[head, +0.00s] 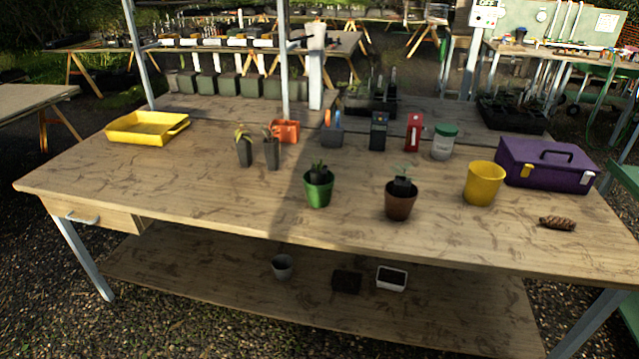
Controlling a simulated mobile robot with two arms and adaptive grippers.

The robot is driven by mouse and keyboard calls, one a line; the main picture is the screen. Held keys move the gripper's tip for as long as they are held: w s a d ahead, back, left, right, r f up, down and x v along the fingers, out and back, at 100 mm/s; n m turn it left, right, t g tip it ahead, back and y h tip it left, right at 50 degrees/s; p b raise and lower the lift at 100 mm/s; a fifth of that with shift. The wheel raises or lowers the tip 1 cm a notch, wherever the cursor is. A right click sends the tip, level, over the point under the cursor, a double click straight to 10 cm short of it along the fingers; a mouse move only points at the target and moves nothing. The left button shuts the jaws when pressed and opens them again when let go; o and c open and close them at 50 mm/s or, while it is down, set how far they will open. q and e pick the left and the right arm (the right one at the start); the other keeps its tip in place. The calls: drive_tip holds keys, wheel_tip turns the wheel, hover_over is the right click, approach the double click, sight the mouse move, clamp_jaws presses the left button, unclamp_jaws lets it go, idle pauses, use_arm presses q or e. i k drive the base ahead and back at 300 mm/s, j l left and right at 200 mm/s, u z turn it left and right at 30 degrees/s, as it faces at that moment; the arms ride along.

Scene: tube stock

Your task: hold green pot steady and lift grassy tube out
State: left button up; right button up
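A green pot (318,193) stands upright near the middle of the wooden table. A dark tube (318,174) with small green leaves sticks up out of its top; how deep it sits inside is hidden by the pot wall. Two other dark tubes with grassy plants, a left one (245,153) and a right one (272,154), stand on the table behind and to the left of the green pot. Neither of my grippers is in the head view.
A brown pot (400,206) with a dark plant tube stands right of the green pot. Further right are a yellow pot (483,185), a purple toolbox (545,165) and a pine cone (557,223). A yellow tray (147,128) lies far left. The table's front left is clear.

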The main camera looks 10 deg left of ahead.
sight(318, 173)
drive_tip(key=i+j+z, duration=0.1)
drive_tip(key=j, duration=0.2)
drive_tip(key=i+j+z, duration=0.1)
drive_tip(key=j, duration=0.25)
drive_tip(key=i+j+z, duration=0.1)
drive_tip(key=i+j, duration=0.15)
drive_tip(key=i+j+z, duration=0.1)
drive_tip(key=j, duration=0.35)
drive_tip(key=i+j, duration=0.15)
drive_tip(key=j, duration=0.25)
drive_tip(key=l+z, duration=0.05)
